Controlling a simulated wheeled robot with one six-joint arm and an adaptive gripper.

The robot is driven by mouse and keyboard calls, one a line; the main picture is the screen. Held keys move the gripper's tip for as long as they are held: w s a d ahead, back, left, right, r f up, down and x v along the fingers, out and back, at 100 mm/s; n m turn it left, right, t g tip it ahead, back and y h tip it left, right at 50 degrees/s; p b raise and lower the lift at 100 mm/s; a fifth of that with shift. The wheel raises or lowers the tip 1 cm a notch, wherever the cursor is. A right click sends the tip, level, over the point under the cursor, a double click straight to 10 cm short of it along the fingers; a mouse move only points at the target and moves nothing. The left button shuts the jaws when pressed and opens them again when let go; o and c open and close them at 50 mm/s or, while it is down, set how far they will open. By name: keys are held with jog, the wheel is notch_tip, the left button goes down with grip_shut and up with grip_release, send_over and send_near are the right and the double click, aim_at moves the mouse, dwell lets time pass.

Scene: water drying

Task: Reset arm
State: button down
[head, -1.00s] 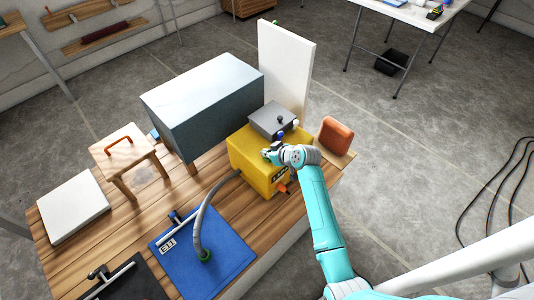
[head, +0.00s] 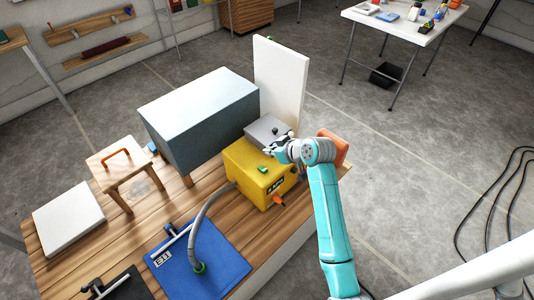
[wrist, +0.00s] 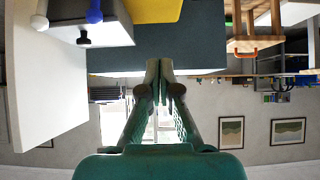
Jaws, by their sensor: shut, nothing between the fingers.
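My gripper (head: 272,147) is shut and empty. In the head view it is above the back right part of the yellow box (head: 250,180), beside the grey lidded box (head: 263,128). My arm comes in from the lower right and partly hides an orange block (head: 341,146). In the wrist view my gripper's fingertips (wrist: 159,66) meet in the middle, with the large blue-grey box (wrist: 205,57) beyond them. That view looks upside down. A green piece (head: 263,170) lies on top of the yellow box.
A tall white panel (head: 283,75) stands behind the grey lidded box. The large blue-grey box (head: 203,110), a wooden stool (head: 120,165), a white slab (head: 68,217) and a blue board with a hose (head: 225,265) are on the wooden bench.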

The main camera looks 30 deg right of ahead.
dwell(0.6)
jog(key=s+a+f+m+t+h, duration=0.1)
jog(key=s+a+f, duration=0.25)
jog(key=s, duration=0.45)
jog(key=s+a+f+m+h, duration=0.1)
jog(key=s+a+f, duration=0.25)
jog(key=s, duration=0.45)
jog(key=s+a+f+m+t+h, duration=0.15)
jog(key=s+a, duration=0.25)
jog(key=s, duration=0.4)
jog(key=s+a+r+t, duration=0.1)
jog(key=s+a+r, duration=0.1)
jog(key=s+r, duration=0.5)
jog(key=s+a+r+n+t+y, duration=0.1)
jog(key=s+r, duration=0.6)
jog(key=s, duration=0.8)
jog(key=shift+a, duration=0.75)
